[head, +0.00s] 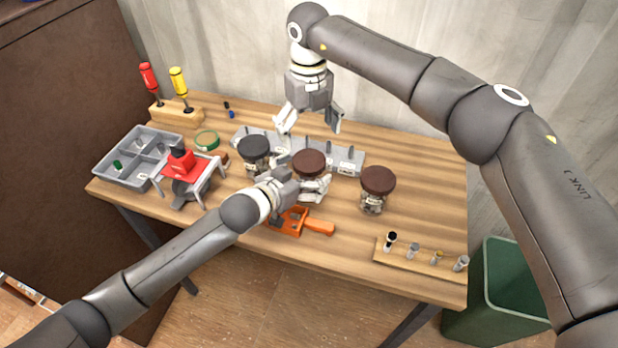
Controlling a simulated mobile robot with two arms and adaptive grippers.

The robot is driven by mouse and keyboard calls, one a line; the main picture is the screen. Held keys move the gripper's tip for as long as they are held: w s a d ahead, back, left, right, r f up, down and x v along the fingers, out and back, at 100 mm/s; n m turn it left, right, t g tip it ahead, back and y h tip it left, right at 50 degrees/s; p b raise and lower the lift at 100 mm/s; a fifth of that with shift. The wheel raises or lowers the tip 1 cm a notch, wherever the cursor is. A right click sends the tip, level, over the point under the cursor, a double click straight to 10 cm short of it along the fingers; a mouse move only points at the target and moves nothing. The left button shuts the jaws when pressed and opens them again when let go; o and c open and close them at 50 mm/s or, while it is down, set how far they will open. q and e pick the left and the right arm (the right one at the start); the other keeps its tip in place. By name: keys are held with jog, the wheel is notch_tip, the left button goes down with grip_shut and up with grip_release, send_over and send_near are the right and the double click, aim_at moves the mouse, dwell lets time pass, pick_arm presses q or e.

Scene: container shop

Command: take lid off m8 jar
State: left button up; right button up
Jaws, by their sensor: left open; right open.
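Three lidded jars stand on the wooden bench: one with a black lid (254,147), a middle one with a brown lid (309,161) and a right one with a brown lid (379,180). Their labels are too small to read, so I cannot tell which is the M8 jar. My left gripper (308,178) is open at the middle jar, its fingers around or beside the body below the lid; contact is unclear, and it hides much of that jar. My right gripper (311,124) is open and empty, pointing down above and behind the middle jar.
A grey rack (348,158) stands behind the jars. A grey divided tray (125,178), a red-topped device (181,163), a green ring-shaped item (207,139) and a screwdriver stand (178,112) are left. A vial strip (420,258) is front right; a green bin (500,290) stands beyond.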

pick_arm(q)
jog(key=shift+w+d+f, duration=0.1)
jog(key=shift+w+d, duration=0.05)
jog(key=shift+w, duration=0.05)
pick_arm(e)
jog(key=shift+w, duration=0.1)
